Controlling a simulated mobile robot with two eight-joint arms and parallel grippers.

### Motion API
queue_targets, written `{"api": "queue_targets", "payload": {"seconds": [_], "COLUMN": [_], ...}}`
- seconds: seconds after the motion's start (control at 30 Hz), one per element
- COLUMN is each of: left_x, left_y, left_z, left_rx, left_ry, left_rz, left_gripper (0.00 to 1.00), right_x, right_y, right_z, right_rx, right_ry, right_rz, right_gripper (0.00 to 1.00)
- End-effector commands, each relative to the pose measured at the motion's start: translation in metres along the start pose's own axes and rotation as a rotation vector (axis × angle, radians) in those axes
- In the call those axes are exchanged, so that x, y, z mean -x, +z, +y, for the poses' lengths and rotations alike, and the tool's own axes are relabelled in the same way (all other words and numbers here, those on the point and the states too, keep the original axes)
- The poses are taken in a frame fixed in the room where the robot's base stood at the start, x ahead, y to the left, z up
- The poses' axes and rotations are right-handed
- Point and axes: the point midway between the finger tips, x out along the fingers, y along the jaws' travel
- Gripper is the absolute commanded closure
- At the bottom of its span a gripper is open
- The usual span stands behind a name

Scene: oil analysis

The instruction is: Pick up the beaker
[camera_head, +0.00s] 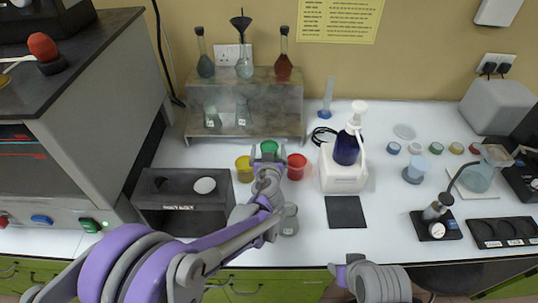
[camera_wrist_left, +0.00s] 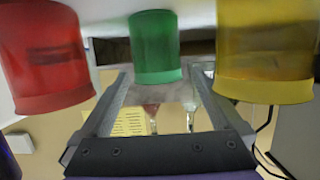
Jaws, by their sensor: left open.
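Three coloured beakers stand on the white bench: a yellow beaker (camera_head: 244,169), a green beaker (camera_head: 269,147) and a red beaker (camera_head: 297,166). In the left wrist view the picture is inverted, with the red beaker (camera_wrist_left: 45,55) at left, the green beaker (camera_wrist_left: 155,48) in the middle and the yellow beaker (camera_wrist_left: 265,50) at right. My left gripper (camera_head: 268,157) is open, its fingers pointing at the green beaker, which shows between the fingertips. I cannot tell whether they touch it.
Behind stands a grey rack (camera_head: 245,105) with flasks. A dark box (camera_head: 182,198) is left and a white holder with a blue pump bottle (camera_head: 346,149) right. A clear glass vessel (camera_head: 289,222) stands beside my left arm. A black square pad (camera_head: 345,212) lies in front of the holder.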

Motion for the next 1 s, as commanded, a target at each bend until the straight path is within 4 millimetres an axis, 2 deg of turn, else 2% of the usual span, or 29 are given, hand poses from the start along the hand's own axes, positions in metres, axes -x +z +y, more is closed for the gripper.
{"api": "queue_targets", "payload": {"seconds": [0.3,0.4,0.67,1.0], "left_x": [-0.042,-0.05,-0.052,-0.052], "left_y": [-0.001,0.0,0.0,0.0], "left_z": [0.002,0.002,0.002,0.002], "left_rx": [0.001,0.0,0.0,0.001], "left_ry": [-0.001,-0.001,0.0,0.0], "left_rz": [0.0,0.0,0.0,0.0], "left_gripper": [0.0,0.0,0.0,0.61], "right_x": [0.003,0.003,0.003,0.003], "right_y": [-0.003,-0.003,-0.003,-0.003], "right_z": [0.0,0.0,0.0,0.0], "right_rx": [0.0,0.0,0.0,0.0], "right_ry": [0.0,0.0,0.0,0.0], "right_rz": [0.002,0.002,0.002,0.002], "right_gripper": [0.5,0.5,0.5,0.5]}}
